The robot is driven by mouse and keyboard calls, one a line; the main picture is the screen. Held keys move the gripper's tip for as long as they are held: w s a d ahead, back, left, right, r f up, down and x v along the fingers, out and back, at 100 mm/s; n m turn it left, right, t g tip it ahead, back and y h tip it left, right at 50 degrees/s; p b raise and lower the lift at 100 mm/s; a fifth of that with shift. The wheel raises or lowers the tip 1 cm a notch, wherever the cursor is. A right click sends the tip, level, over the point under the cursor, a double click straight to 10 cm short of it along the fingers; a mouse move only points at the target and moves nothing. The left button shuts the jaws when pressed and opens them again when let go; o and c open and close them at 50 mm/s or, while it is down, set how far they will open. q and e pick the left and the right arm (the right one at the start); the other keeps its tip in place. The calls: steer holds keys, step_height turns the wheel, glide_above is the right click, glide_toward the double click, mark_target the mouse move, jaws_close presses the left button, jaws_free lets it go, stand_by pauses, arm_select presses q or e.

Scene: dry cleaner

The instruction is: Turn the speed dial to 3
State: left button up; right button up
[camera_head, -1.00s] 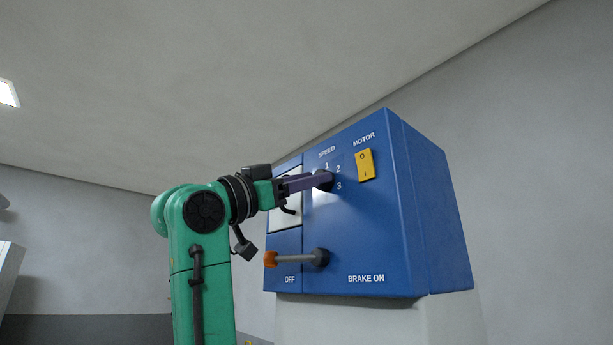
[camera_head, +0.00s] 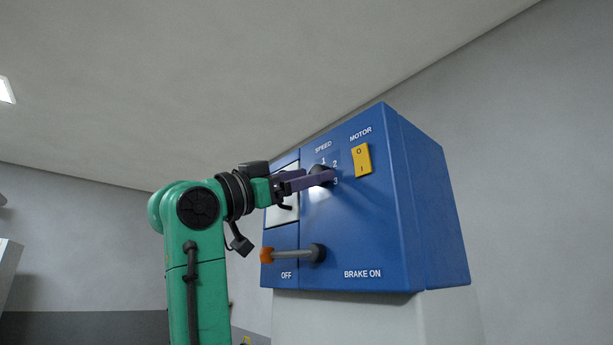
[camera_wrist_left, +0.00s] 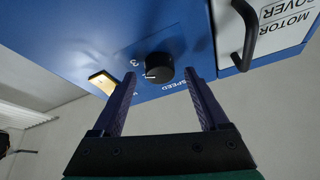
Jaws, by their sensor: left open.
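The speed dial (camera_wrist_left: 158,67) is a round black knob on the blue control panel (camera_head: 340,235). In the wrist view its white pointer mark faces left and slightly down, and the printed 3 is to its left. The 2 is largely hidden by a finger, so I cannot tell exactly which number it points at. My left gripper (camera_wrist_left: 161,76) is open, with one purple finger on each side of the dial; I see gaps, not contact. In the head view the left gripper (camera_head: 323,175) partly hides the dial. My right gripper is not in view.
A yellow motor switch (camera_head: 361,160) is right of the dial. A white motor cover (camera_wrist_left: 270,30) with a black handle (camera_wrist_left: 246,35) is beside the dial.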

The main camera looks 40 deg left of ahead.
arm_select(q)
steer(key=b+v, duration=0.6)
steer(key=v, duration=0.8)
steer(key=shift+s+f, duration=0.1)
